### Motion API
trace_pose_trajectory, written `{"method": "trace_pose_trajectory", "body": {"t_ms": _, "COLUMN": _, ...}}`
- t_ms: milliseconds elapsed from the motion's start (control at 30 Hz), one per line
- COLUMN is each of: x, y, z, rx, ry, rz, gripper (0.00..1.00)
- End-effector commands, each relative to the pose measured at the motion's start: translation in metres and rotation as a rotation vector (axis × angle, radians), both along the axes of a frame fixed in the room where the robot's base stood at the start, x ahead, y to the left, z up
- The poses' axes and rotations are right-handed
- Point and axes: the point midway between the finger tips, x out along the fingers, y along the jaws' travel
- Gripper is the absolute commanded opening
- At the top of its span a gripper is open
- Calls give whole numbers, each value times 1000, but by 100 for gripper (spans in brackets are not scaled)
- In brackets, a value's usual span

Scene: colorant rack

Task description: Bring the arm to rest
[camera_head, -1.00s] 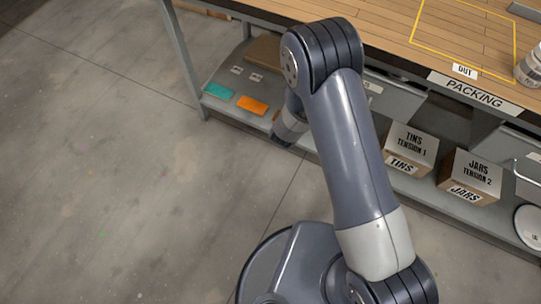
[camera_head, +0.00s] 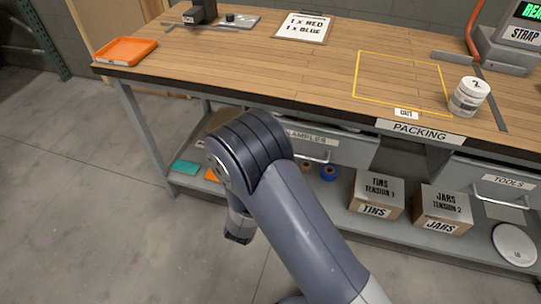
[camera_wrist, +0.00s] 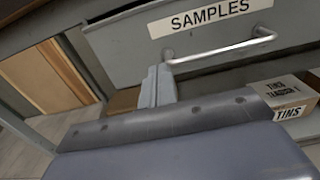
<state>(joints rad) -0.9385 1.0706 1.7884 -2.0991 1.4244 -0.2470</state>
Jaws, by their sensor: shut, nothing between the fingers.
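My arm rises from the bottom of the head view and bends at a dark-banded joint in front of the packing bench (camera_head: 290,85). Its far end hangs down past that joint, and my gripper is mostly hidden there. In the wrist view my gripper (camera_wrist: 158,72) shows as pale grey fingers held together, with nothing between them. The fingers are in front of the SAMPLES drawer (camera_wrist: 130,40), close to its handle in the picture; I cannot tell the gap. No object hangs from the arm.
Boxes labelled TINS (camera_head: 377,194) and JARS (camera_head: 441,209) stand on the lower shelf. On the bench are an orange tray (camera_head: 125,51), an order clipboard (camera_head: 303,27) and a white jar (camera_head: 467,97) beside the yellow outline. Floor at left is clear.

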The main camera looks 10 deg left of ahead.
Motion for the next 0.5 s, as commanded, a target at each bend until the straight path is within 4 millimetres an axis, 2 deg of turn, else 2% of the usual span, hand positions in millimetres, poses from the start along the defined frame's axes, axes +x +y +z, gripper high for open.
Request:
{"method": "trace_pose_trajectory", "body": {"t_ms": 33, "x": -12, "y": 3, "z": 0, "rx": -1, "ry": 1, "rz": 5, "gripper": 0}}
{"method": "trace_pose_trajectory", "body": {"t_ms": 200, "x": -37, "y": 4, "z": 0, "rx": 0, "ry": 1, "rz": 3, "gripper": 0}}
{"method": "trace_pose_trajectory", "body": {"t_ms": 500, "x": -50, "y": 4, "z": 0, "rx": 0, "ry": 0, "rz": 0, "gripper": 0}}
